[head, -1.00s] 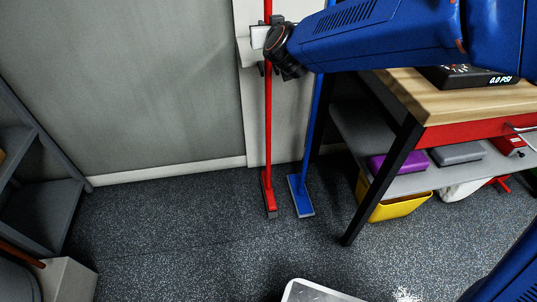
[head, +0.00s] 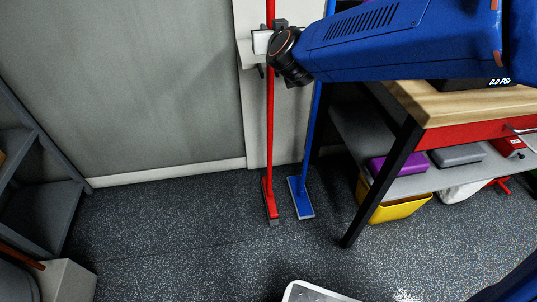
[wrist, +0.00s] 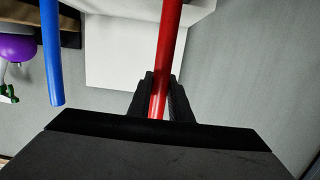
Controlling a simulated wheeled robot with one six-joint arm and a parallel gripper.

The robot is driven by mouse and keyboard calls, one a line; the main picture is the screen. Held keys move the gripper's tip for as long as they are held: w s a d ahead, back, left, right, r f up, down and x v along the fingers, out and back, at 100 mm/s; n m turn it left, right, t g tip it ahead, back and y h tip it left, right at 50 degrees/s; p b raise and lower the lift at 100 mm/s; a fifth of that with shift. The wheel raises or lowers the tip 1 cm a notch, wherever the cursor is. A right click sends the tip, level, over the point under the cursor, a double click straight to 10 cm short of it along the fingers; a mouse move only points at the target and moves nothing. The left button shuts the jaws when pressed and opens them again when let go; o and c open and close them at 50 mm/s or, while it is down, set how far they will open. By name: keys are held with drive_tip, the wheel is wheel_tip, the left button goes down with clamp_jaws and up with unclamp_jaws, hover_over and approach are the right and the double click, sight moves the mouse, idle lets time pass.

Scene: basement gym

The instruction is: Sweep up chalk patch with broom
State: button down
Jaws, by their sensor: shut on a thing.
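The red broom (head: 270,130) stands upright by the wall, its red head (head: 269,195) low at the floor. My gripper (head: 270,53) is shut on the upper part of its handle. In the wrist view the red handle (wrist: 167,50) runs between the dark fingers of my gripper (wrist: 155,95). A white chalk patch (head: 404,297) lies on the dark floor at the bottom edge, partly cut off by the frame.
A blue broom (head: 301,195) stands close right of the red one; its handle (wrist: 52,55) is left in the wrist view. A workbench (head: 470,105) with a black leg and a yellow bin (head: 400,208) is on the right. A white-rimmed tray (head: 290,291) is at the bottom. Mid-left floor is clear.

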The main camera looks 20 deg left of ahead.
drive_tip(key=f+v, duration=0.1)
drive_tip(key=v, duration=0.9)
drive_tip(key=shift+s+f, duration=0.2)
drive_tip(key=shift+s, duration=0.1)
idle(0.9)
drive_tip(key=shift+d, duration=0.15)
